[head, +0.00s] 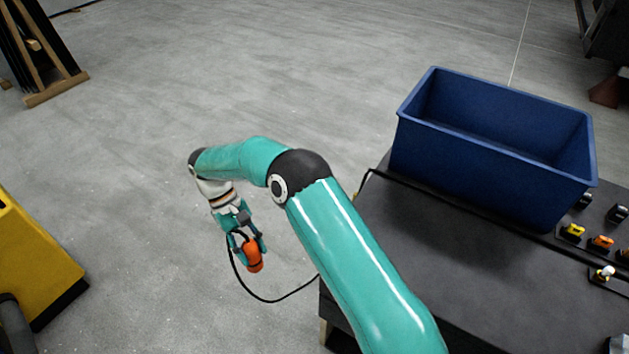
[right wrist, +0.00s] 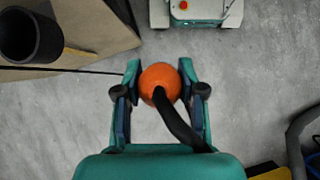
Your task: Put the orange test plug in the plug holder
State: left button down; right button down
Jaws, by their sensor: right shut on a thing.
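The orange test plug (head: 254,258) is held in my right gripper (head: 247,246), out over open floor to the left of the dark bench. In the right wrist view the plug (right wrist: 160,82) sits between the two fingers of the gripper (right wrist: 160,88), which are closed against its sides. A black cable runs from the plug, and in the head view it curves down and back up to the bench edge. I cannot make out the plug holder for certain in either view. My left gripper is not in view.
A blue bin (head: 480,165) stands on the dark bench (head: 415,245), with several coloured switches at its right. A yellow object (head: 35,262) stands at the left. A dark cylinder (right wrist: 30,36) shows in the right wrist view. The floor between is clear.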

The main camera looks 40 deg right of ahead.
jog(key=shift+w, duration=0.3)
jog(key=shift+d, duration=0.1)
